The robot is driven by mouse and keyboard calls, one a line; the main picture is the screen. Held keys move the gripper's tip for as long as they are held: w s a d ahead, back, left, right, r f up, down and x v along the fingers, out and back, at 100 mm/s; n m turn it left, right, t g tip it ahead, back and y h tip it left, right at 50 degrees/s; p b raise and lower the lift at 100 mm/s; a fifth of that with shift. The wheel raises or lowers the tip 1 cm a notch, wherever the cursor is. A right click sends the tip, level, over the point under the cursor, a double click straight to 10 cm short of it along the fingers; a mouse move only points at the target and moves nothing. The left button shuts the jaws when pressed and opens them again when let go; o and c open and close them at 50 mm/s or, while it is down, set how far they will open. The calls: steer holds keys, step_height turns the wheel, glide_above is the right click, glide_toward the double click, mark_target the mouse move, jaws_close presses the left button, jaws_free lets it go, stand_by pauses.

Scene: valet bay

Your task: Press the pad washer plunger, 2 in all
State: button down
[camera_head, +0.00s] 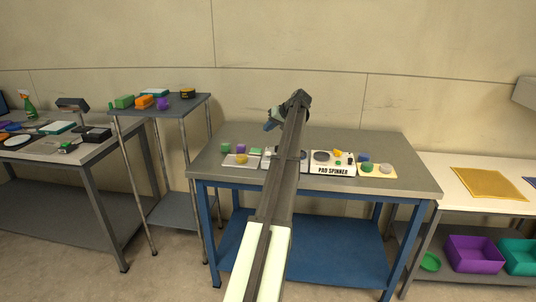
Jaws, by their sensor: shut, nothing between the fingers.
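My gripper (270,123) is raised above the back of the blue-legged workbench (415,180); it looks shut and empty, touching nothing. My arm crosses the middle of the bench. I cannot make out a pad washer plunger. A white panel partly shows on both sides of my arm, with a dark round part at its right, and its label is hidden. Right of it stands a white panel (332,170) that reads PAD SPINNER, with a dark round disc (321,157) on it.
A cream tray (388,170) with round pads is at the right. A small grey stand (187,104) is left of the bench; a side table holds a yellow mat (488,183).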

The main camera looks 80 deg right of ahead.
mark_target(270, 153)
steer(key=shift+s+d+r, duration=0.1)
steer(key=shift+s+r, duration=0.05)
steer(key=shift+s, duration=0.1)
stand_by(0.3)
steer(key=shift+f, duration=4.45)
steer(key=shift+f, duration=0.1)
steer(key=shift+f, duration=0.3)
steer(key=shift+f, duration=0.7)
steer(key=shift+r, duration=1.1)
